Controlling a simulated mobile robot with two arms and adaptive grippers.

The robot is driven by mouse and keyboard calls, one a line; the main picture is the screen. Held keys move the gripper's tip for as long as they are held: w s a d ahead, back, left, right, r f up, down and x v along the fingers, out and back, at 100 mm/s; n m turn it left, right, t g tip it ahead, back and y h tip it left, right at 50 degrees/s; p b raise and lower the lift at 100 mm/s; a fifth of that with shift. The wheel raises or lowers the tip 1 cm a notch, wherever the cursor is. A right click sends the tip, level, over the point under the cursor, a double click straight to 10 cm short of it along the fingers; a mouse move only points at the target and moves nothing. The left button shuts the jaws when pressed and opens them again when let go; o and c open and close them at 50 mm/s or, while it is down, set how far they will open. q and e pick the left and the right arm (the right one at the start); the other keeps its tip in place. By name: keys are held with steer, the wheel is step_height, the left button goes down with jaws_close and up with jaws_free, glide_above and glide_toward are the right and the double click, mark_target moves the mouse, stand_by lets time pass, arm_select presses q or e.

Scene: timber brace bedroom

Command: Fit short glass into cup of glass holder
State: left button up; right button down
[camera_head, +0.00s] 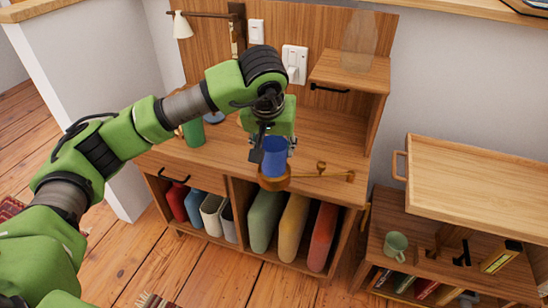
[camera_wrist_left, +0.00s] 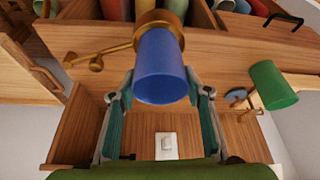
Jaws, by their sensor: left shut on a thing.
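The short glass (camera_head: 274,153) is blue and upright; it also shows in the left wrist view (camera_wrist_left: 161,70). My left gripper (camera_head: 273,146) is shut on its sides, one finger on each side in the left wrist view (camera_wrist_left: 162,92). The glass holder's brass cup (camera_head: 273,182) is right at the lower end of the glass, at the desk's front edge. In the left wrist view the cup (camera_wrist_left: 158,20) surrounds or borders that end; I cannot tell how deep the glass sits. A brass arm (camera_head: 322,175) runs right from the cup. My right gripper is not in view.
A small shelf (camera_head: 350,70) rises at the desk's right. A cabinet with a green mug (camera_head: 396,244) stands at lower right. Coloured binders (camera_head: 264,220) fill the space below.

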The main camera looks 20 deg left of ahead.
arm_select(q)
steer(key=shift+w+f, duration=0.2)
steer(key=shift+f, duration=0.2)
step_height(320, 180, down, 3)
steer(key=shift+w+r+b, duration=0.1)
steer(key=shift+r+b, duration=0.05)
steer(key=shift+b, duration=0.15)
steer(key=shift+f, duration=0.25)
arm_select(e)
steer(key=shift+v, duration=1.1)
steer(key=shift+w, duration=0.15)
arm_select(q)
steer(key=o, duration=1.2)
steer(key=shift+o, duration=0.2)
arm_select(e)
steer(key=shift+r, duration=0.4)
arm_select(q)
steer(key=shift+r, duration=0.1)
